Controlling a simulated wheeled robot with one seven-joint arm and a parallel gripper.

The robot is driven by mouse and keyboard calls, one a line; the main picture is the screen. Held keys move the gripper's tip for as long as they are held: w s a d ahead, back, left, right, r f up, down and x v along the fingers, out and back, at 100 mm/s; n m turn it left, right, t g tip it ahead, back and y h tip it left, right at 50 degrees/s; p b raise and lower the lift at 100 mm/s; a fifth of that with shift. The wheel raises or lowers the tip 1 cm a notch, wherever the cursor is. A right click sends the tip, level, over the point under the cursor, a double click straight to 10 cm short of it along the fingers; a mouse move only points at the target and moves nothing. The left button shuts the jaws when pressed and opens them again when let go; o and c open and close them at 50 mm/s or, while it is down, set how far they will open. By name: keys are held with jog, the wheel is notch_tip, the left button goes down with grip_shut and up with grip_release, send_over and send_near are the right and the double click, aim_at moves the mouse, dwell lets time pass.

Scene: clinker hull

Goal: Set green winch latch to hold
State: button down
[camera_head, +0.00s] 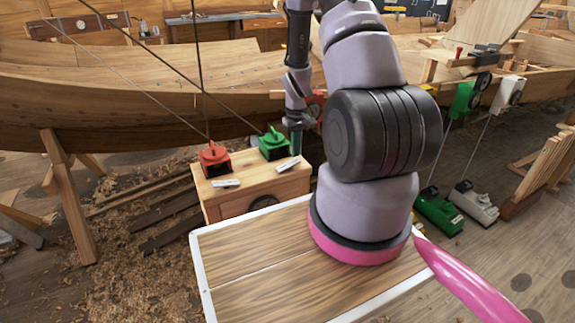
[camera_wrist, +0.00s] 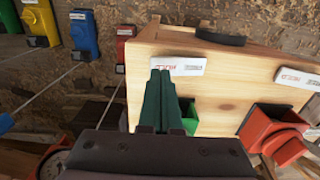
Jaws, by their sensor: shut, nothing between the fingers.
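A green winch (camera_head: 273,145) stands on a wooden box, with a taut line running up to the left. In the wrist view part of the green winch (camera_wrist: 189,112) shows beside my fingers. A white marked plate (camera_head: 288,164) lies in front of it, also seen in the wrist view (camera_wrist: 177,66). I cannot make out the latch or its setting. My gripper (camera_wrist: 160,72) is shut and empty, its teal fingers over the green winch's side of the box, with the tips near the white plate. In the head view my gripper (camera_head: 296,148) is beside the green winch; contact is unclear.
A red winch (camera_head: 213,158) with its own white plate (camera_head: 226,184) stands left on the wooden box (camera_head: 290,186). Other green units (camera_head: 466,98) and (camera_head: 438,213) are at the right. The boat hull (camera_head: 100,95) spans the back.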

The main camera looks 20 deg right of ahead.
jog(key=shift+f, duration=1.4)
dwell(1.2)
jog(key=shift+r, duration=3.5)
notch_tip(320, 180, up, 11)
jog(key=m+t, duration=0.1)
send_over(295, 161)
jog(key=a, duration=0.2)
jog(key=s+a+r+m+t, duration=0.1)
jog(key=s+a+r, duration=0.1)
jog(key=r, duration=0.6)
jog(key=s+a+r+t, duration=0.2)
jog(key=a+r, duration=0.1)
jog(key=r, duration=0.4)
jog(key=s+a+r+m+t+y, duration=0.1)
jog(key=s+a+r, duration=0.2)
jog(key=s+r, duration=0.4)
jog(key=s+a+r+m+t+y, duration=0.1)
jog(key=s+a+r+t, duration=0.1)
jog(key=s+r, duration=0.5)
jog(key=shift+s+a+r+m, duration=0.3)
jog(key=shift+s+a, duration=0.3)
jog(key=shift+s, duration=0.2)
